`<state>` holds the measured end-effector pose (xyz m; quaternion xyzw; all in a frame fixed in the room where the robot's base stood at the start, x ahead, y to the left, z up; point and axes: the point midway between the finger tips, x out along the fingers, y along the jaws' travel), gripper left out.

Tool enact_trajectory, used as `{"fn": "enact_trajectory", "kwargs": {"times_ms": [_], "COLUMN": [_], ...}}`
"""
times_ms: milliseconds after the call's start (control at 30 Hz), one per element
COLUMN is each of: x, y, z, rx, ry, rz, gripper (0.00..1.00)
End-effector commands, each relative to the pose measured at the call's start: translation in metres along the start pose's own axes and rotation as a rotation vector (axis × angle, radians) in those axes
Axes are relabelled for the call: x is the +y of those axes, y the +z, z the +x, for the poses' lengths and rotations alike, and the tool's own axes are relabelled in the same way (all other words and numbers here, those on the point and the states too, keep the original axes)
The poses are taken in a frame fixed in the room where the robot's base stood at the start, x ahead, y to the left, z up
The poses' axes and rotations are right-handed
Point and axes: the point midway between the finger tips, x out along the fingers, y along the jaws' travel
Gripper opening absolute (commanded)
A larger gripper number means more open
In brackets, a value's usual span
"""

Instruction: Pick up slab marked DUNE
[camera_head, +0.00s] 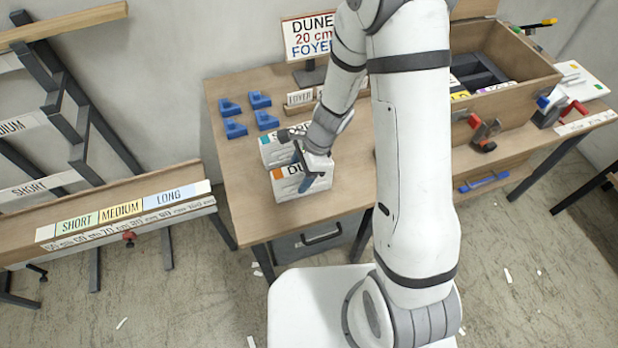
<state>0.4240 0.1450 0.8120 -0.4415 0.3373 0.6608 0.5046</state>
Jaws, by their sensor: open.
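The slab marked DUNE (287,189) is a white block with an orange corner patch. It stands near the front edge of the wooden table (238,171), its label partly hidden by my gripper. A second white slab with a teal patch (270,151) stands just behind it, its label mostly covered. My gripper (302,172) is open and points down at the DUNE slab, with one blue-tipped finger in front of its face. The far finger is hard to make out, so I cannot tell whether it touches the slab.
Several blue brackets (259,100) lie at the table's left. A sign (309,36) reading DUNE, 20 cm, FOYER stands at the back. A wooden crate (523,88) and a red clamp (484,133) are to the right. A rack labelled SHORT, MEDIUM, LONG (122,208) stands left.

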Motion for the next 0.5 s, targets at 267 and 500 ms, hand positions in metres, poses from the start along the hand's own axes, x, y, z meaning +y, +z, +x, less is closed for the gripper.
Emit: {"fn": "enact_trajectory", "kwargs": {"times_ms": [267,500], "x": [0.0000,0.0000], "y": [0.0000,0.0002], "z": [0.0007,0.0008], "rx": [0.000,0.000], "ry": [0.000,0.000], "rz": [-0.001,-0.001], "gripper": [0.62,0.45]}}
